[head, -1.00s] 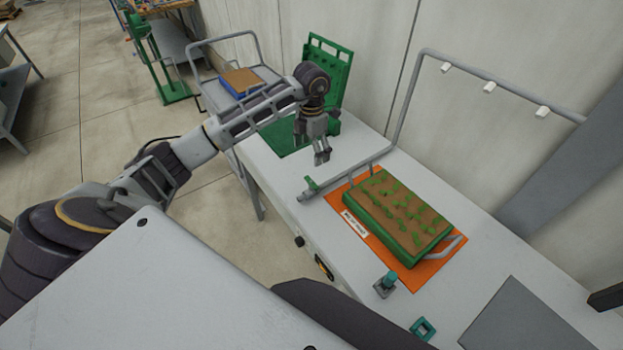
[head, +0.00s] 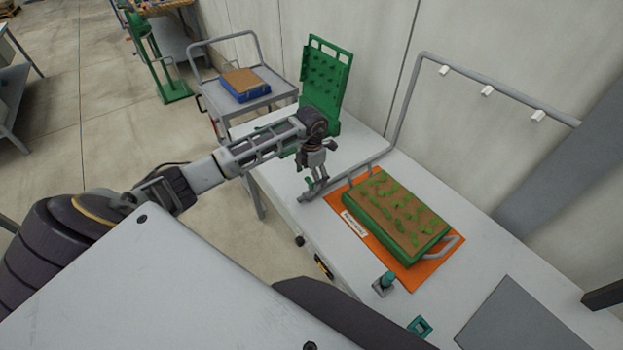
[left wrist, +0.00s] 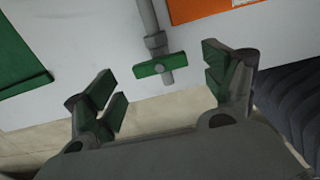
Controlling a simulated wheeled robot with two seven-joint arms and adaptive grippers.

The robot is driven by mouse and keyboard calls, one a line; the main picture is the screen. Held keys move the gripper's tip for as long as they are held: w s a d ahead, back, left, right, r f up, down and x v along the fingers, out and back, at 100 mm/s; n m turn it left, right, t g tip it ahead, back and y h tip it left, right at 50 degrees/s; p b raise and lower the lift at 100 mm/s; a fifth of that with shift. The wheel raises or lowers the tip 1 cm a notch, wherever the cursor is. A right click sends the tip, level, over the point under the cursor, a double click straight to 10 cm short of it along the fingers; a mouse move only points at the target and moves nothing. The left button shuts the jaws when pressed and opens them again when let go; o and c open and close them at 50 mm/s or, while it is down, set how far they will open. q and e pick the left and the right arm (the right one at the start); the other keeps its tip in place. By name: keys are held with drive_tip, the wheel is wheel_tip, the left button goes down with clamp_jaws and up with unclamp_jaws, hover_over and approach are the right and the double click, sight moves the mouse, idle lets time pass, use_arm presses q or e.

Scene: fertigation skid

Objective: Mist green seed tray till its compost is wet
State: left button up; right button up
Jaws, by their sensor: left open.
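The green seed tray (head: 392,216) holds brown compost with green seedlings and lies on an orange mat (head: 426,274). A grey pipe (head: 377,158) rises behind it into an overhead bar with white nozzles (head: 487,90). The pipe's near end carries a green valve handle (left wrist: 160,66), set crosswise to the pipe in the left wrist view. My left gripper (head: 317,186) is at that end in the head view. In the left wrist view its fingers (left wrist: 163,90) are spread apart, with the handle ahead between them and not touched. No spray shows from the nozzles. My right gripper is not in view.
A green pegboard stand (head: 325,75) rises behind my left wrist. A small green-topped fitting (head: 385,283) and a green square ring (head: 421,327) are on the bench near the mat. A trolley with a blue tray (head: 245,90) stands beyond the bench.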

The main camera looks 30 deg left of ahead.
sight(311, 186)
use_arm(q)
drive_tip(key=shift+f, duration=1.25)
drive_tip(key=shift+c, duration=0.4)
drive_tip(key=c, duration=0.9)
